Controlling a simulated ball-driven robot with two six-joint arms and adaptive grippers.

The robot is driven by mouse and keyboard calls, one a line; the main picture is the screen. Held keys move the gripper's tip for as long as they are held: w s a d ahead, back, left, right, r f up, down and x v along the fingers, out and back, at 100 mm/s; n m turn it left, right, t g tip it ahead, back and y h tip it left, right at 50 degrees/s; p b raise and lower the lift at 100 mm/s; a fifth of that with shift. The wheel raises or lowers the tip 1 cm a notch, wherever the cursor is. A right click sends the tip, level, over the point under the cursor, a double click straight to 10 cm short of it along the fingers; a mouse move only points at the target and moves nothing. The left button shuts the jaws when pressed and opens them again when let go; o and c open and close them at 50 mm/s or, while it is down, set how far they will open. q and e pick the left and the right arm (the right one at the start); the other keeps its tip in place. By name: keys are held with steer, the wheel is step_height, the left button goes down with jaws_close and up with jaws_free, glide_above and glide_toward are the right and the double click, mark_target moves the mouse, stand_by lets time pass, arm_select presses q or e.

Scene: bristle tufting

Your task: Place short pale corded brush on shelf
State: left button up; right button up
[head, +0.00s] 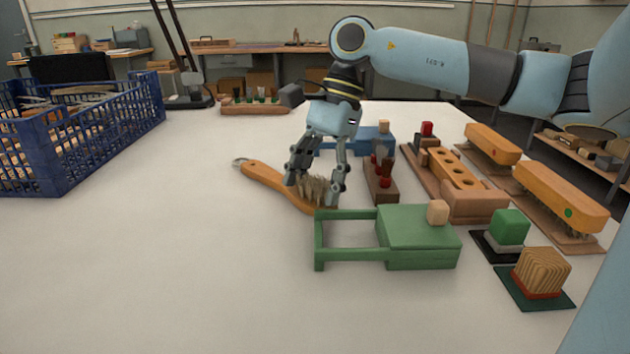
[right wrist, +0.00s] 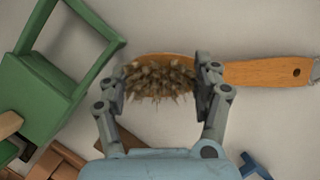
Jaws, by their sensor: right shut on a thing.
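A wooden brush (head: 264,175) with an orange-brown handle and pale, tan bristles lies on the white table, its handle pointing to the back left with a small loop at its end. In the right wrist view the brush (right wrist: 262,73) runs crosswise, bristles towards the camera. My right gripper (head: 315,185) comes down over the bristle end. Its two fingers are shut on the brush, one on each side of the tuft (right wrist: 160,82). Whether the brush is lifted off the table I cannot tell. My left gripper is not in view.
A green frame with a block (head: 418,237) stands just in front of the brush. Wooden holders (head: 455,175), brush blocks on mats (head: 562,195) and small cubes (head: 541,270) fill the right side. A low shelf (head: 590,160) stands beyond the right edge. A blue crate (head: 85,140) is at left.

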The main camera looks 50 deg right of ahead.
steer(key=o, duration=1.2)
steer(key=shift+f, duration=0.1)
steer(key=shift+o, duration=0.2)
